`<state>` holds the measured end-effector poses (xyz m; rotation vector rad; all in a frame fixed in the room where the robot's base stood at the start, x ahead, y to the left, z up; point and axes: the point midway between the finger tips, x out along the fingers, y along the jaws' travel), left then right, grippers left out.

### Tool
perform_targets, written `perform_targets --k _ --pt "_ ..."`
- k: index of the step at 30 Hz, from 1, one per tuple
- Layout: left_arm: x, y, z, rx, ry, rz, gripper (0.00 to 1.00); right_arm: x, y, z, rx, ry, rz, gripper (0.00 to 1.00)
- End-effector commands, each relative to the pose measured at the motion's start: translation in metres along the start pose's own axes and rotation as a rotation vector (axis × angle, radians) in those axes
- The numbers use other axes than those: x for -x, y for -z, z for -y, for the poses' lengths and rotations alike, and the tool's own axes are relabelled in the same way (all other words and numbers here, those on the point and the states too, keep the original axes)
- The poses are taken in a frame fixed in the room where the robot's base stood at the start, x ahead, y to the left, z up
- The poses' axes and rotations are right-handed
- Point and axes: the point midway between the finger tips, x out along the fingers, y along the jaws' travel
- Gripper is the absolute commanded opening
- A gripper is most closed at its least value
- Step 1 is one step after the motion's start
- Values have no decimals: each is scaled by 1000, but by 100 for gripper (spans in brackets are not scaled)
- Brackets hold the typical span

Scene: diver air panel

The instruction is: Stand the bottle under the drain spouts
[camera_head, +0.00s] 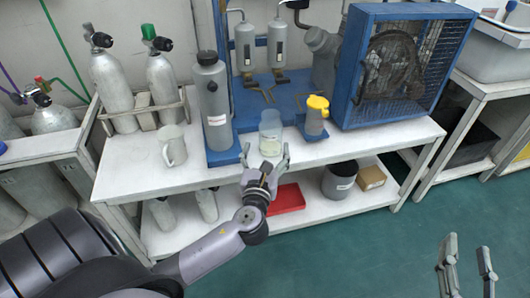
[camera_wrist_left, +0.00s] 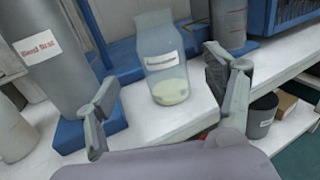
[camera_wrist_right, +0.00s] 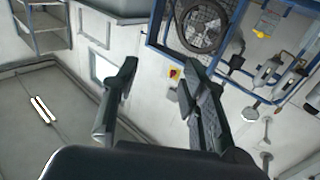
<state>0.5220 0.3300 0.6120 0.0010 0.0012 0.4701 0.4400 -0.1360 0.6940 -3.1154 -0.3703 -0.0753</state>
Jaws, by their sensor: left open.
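A translucent bottle (camera_head: 270,134) with a pale label and a little yellowish liquid stands upright near the front edge of the white bench. It also shows in the left wrist view (camera_wrist_left: 163,62). My left gripper (camera_head: 266,160) is open just in front of it, with the bottle beyond and between its spread fingers (camera_wrist_left: 166,112); I see no contact. The drain spouts (camera_head: 266,92) hang below two grey filter units (camera_head: 262,46) on the blue panel, behind the bottle. My right gripper (camera_head: 468,265) is open and empty at the lower right, away from the bench.
A tall grey cylinder (camera_head: 212,105) stands left of the bottle. A yellow-topped container (camera_head: 315,118) stands close on its right, beside a blue caged fan (camera_head: 400,65). A white jug (camera_head: 173,146) is further left. A red tray (camera_head: 287,198) lies on the lower shelf.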

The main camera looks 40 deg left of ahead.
Motion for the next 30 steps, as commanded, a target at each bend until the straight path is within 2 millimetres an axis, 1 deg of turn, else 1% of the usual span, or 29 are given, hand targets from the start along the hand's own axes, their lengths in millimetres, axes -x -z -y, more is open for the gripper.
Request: perform_targets --k 1,5,8,11,14,15,16,17,18,20,21,24,27,30 --pt "7 0 0 1 0 -3 76 1 -4 -1 1 -2 25 40" --pt "17 1 1 17 3 -6 76 2 -12 -2 2 -4 66 40" --pt "25 6 9 147 31 -44 76 2 -14 -2 2 -5 78 40" --pt "39 15 27 462 83 -140 76 2 -15 -2 2 -5 78 40" --pt "63 20 55 929 130 -290 76 2 -15 -2 2 -5 78 40" --pt "74 19 67 1135 142 -358 76 2 -15 -2 2 -5 77 40" --pt "82 17 75 1289 146 -410 76 2 -14 -2 2 -5 77 40" --pt "90 13 84 1442 148 -462 76 2 -14 -2 2 -5 77 40" --pt "101 7 94 1646 144 -534 76 2 -14 -2 2 -5 77 40" --pt "116 -4 107 1936 128 -640 76 2 -14 -2 2 -5 77 40" --pt "125 -14 114 2116 112 -709 76 2 -14 -2 2 -5 77 40" --pt "143 -37 125 2494 63 -864 76 2 -14 -2 1 -5 76 40" --pt "154 -55 130 2753 13 -982 76 2 -14 -2 1 -5 76 40" --pt "160 -65 132 2894 -21 -1052 76 2 -14 -2 1 -4 76 40"
